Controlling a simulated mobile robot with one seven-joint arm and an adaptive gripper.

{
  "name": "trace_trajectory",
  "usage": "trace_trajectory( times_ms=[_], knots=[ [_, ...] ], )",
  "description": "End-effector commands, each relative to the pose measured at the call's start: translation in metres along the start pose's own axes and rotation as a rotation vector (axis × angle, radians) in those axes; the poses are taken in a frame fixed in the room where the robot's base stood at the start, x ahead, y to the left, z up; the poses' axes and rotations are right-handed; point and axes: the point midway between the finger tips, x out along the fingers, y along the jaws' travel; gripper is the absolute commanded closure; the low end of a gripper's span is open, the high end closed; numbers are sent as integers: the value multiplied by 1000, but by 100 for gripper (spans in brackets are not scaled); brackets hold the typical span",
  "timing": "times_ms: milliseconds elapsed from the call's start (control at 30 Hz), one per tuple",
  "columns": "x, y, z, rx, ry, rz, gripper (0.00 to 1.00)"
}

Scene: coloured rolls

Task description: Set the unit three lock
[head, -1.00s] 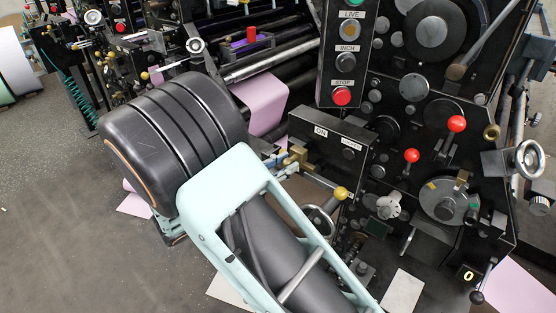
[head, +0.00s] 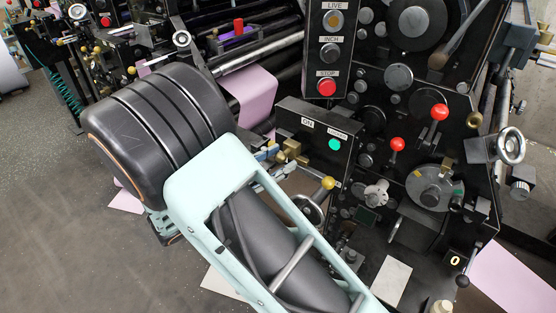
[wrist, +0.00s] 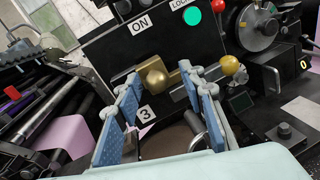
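The unit's black lock box (head: 300,112) carries an "ON" label, a second label that reads "LOCK" in part, and a lit green lamp (head: 334,144). The lamp also shows in the wrist view (wrist: 192,16). A brass knob (wrist: 153,77) on a brass bar sits on the box face, above a "3" label (wrist: 146,114). The brass part shows in the head view (head: 291,149) just beyond my fingers. My gripper (wrist: 165,110) is open, its blue-padded fingers apart on either side below the knob. I see no finger closed on it.
A yellow-ball lever (head: 327,183) stands close right of my gripper. Red-ball levers (head: 439,112), a handwheel (head: 511,146) and a red stop button (head: 327,87) are on the machine. Pink paper (head: 250,92) hangs behind. Open floor (head: 60,200) lies left.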

Motion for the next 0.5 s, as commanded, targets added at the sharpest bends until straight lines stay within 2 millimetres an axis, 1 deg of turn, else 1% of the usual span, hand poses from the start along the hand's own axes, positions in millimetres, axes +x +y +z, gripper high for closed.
trace_trajectory(
  times_ms=[167, 300, 500],
  knots=[
    [-27, 1, -1, 0, 2, 5, 63],
    [-58, 1, -1, 0, 3, 5, 63],
    [-96, 0, -1, -2, 1, 2, 63]
  ],
)
